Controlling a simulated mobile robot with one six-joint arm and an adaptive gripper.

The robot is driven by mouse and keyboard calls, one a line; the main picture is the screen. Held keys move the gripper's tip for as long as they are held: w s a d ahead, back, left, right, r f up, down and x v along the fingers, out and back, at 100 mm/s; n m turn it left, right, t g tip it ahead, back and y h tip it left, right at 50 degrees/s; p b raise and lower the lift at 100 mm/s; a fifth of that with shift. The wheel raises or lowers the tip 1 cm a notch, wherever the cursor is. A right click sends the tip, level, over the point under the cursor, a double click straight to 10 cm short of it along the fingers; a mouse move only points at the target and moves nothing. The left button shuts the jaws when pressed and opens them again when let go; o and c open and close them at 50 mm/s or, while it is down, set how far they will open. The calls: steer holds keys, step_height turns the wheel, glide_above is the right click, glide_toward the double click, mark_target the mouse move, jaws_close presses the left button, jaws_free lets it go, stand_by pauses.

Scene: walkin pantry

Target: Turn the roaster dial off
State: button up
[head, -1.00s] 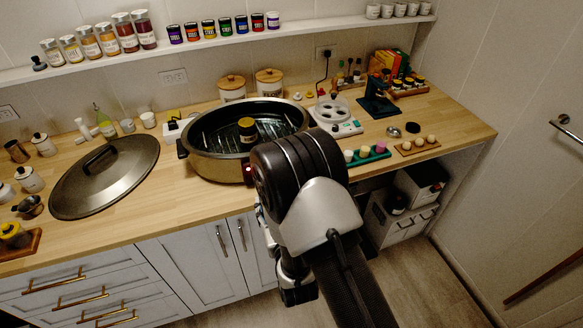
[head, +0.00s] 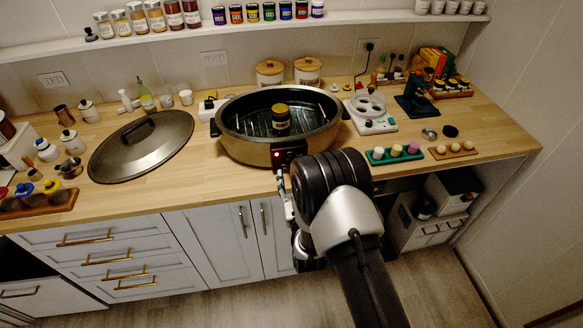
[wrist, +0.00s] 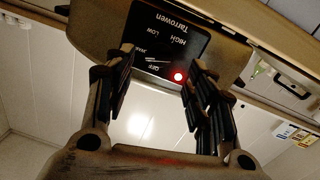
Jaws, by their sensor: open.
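The roaster (head: 243,150) is a large dark oval pan with a bronze-coloured body, standing on the wooden counter. Its black control panel (head: 290,155) faces front with a lit red light. In the wrist view the panel (wrist: 172,38) appears upside down, with Tarrowen, HIGH, LOW and OFF lettering and the glowing red light (wrist: 179,77). A pale pointer line shows near OFF; the dial's outline and exact setting are hard to tell. My gripper (wrist: 160,72) is open, its dark fingers on either side of the panel's lower part. In the head view my arm hides most of it.
The big roaster lid (head: 140,147) lies to the left. A green tray (head: 394,155) with small cups and a hot-plate device (head: 371,115) stand to the right. Cabinet doors (head: 215,240) are below.

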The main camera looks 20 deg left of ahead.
steer(key=x, duration=0.5)
steer(key=shift+w+b, duration=0.1)
steer(key=shift+b, duration=0.2)
steer(key=shift+c, duration=0.5)
steer(key=c, duration=1)
